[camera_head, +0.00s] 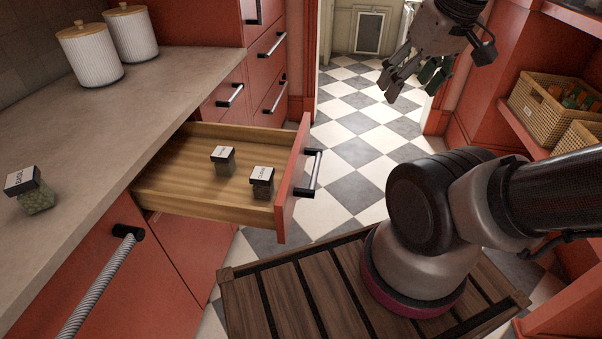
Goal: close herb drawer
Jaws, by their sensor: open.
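The herb drawer (165,207) is a wooden drawer with a red front panel, pulled out below the counter at the left. Its black and silver handle (313,173) is on the outer face of the front. Inside stand two small glass jars with labelled square lids: a green one (224,162) toward the back and a darker one (262,184) nearer the front panel. My gripper (408,88) is open and empty. It hangs at the upper right, apart from the drawer, above the checkered floor.
A herb jar (37,196) stands on the counter (110,130) at the left. Two white ribbed canisters (91,57) stand at the counter's back. Wicker baskets (540,105) sit on a red shelf at the right. Checkered floor (350,125) is clear beyond the drawer.

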